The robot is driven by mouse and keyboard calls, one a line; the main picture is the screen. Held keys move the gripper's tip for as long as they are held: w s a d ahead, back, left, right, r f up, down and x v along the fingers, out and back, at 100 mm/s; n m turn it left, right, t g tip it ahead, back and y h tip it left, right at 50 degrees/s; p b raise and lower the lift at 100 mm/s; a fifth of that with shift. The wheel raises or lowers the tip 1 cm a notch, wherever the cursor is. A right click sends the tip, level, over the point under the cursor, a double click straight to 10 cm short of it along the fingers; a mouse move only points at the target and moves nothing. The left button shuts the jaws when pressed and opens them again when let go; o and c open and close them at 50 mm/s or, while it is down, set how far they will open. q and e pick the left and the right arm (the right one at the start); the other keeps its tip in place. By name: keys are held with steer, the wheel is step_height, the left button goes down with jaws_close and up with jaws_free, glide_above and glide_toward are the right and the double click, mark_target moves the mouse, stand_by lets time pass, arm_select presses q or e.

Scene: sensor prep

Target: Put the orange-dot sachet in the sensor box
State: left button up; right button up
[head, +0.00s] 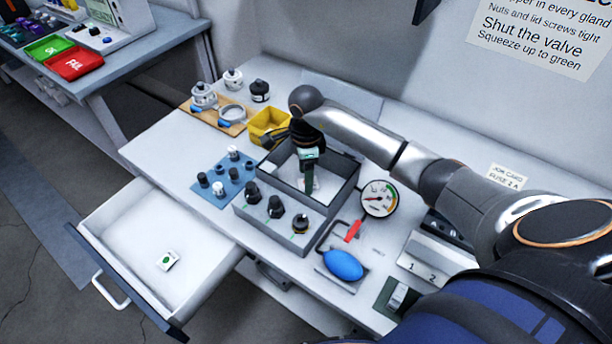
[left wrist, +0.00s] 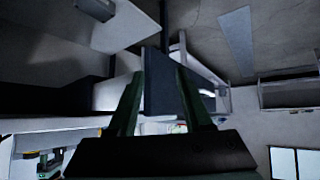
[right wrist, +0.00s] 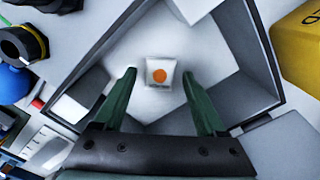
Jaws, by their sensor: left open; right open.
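The orange-dot sachet (right wrist: 160,76) is a small white packet with an orange spot. It lies flat on the floor of the grey sensor box (head: 330,214), which is open at the top. My right gripper (head: 309,185) reaches down into the box from above. In the right wrist view my right gripper (right wrist: 165,98) is open, with its fingers apart on the near side of the sachet and nothing between them. My left gripper (left wrist: 159,75) shows only in its own wrist view, open, with a dark panel behind or between its fingers; I cannot tell which.
An open drawer (head: 125,213) at the left holds a green-dot sachet (head: 167,261). A yellow bin (head: 266,123) stands behind the box. A pressure gauge (head: 379,198) and a blue bulb (head: 343,265) are to its right and front. A blue mat (head: 208,187) with small fittings lies left.

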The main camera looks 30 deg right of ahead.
step_height(320, 180, up, 11)
steer(key=shift+b, duration=0.4)
stand_by(0.4)
